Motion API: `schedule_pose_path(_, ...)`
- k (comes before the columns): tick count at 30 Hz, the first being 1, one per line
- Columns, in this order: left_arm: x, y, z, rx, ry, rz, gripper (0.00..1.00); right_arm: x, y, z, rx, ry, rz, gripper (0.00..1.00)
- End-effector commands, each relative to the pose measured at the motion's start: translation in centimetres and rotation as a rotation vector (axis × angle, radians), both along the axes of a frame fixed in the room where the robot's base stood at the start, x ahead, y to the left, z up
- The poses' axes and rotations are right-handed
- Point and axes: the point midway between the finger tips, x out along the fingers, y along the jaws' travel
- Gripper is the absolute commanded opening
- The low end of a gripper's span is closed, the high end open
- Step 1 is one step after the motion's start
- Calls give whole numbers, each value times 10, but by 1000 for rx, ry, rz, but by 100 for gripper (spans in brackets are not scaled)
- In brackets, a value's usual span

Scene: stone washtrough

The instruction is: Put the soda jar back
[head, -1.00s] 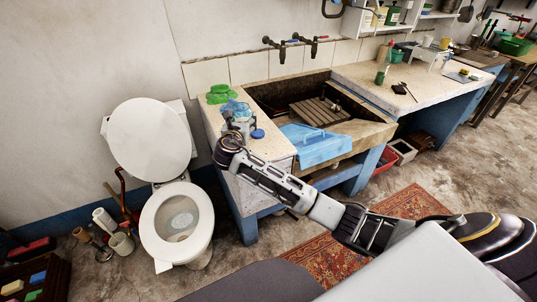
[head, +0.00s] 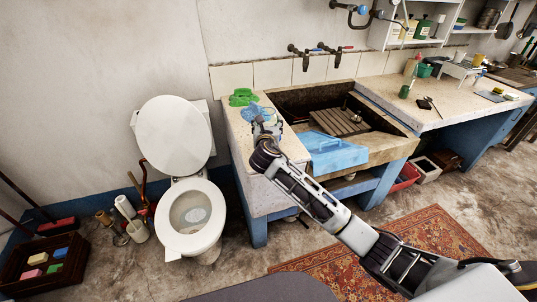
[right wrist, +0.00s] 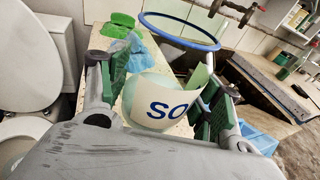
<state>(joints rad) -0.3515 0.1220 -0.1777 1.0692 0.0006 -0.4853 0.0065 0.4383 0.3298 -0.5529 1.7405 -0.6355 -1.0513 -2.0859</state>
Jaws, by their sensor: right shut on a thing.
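The soda jar (right wrist: 160,102) is a pale, see-through round vessel with a blue rim and a white label reading "SO" in blue. It sits between the green-padded fingers of my right gripper (right wrist: 165,90) in the right wrist view, which is shut on it. In the head view my right gripper (head: 266,127) is over the left end of the stone counter (head: 236,128), and the jar is mostly hidden there. I cannot tell whether its base touches the counter. My left gripper is not in view.
The stone trough (head: 380,138) with a wooden rack (head: 340,121) and a blue cloth (head: 334,153) is to the right. The toilet (head: 192,214) stands left. A shelf (head: 432,42) hangs at the upper right.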

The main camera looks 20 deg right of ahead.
Motion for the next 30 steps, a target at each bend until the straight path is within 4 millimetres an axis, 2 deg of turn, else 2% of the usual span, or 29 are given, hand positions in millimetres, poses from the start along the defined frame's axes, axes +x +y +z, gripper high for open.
schedule_pose_path(17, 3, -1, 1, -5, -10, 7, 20, 1, 1, 0, 1, -1, 19, 31)
schedule_pose_path(25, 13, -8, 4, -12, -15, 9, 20, 0, 1, -29, 0, 1, 19, 31)
schedule_pose_path(30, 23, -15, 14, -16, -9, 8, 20, 1, 1, -47, 0, 0, 19, 31)
